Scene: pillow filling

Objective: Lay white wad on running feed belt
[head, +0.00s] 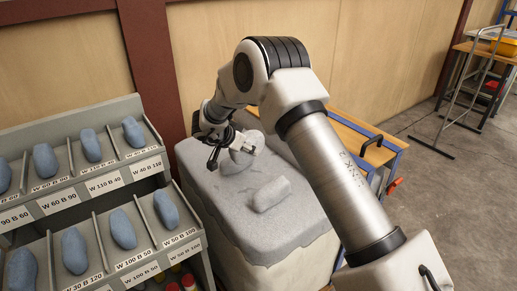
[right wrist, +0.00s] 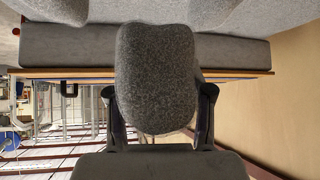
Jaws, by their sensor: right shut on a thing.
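My right gripper (head: 228,154) is over the far part of a large grey block with an uneven top (head: 215,190). In the right wrist view my right gripper (right wrist: 159,98) is shut on a rounded, fuzzy grey-white wad (right wrist: 157,70), with one finger on each side. In the head view the held wad (head: 244,149) is small and partly hidden by the gripper. Another pale wad (head: 270,194) lies on the block, nearer the camera. I cannot make out a feed belt or whether one runs. My left gripper is not in view.
A grey sloped rack (head: 95,197) with blue wads in labelled compartments stands at the left. A wooden-topped bench with a blue frame (head: 350,135) is behind my right arm. A wooden wall is close behind. Open floor (head: 440,185) lies at the right.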

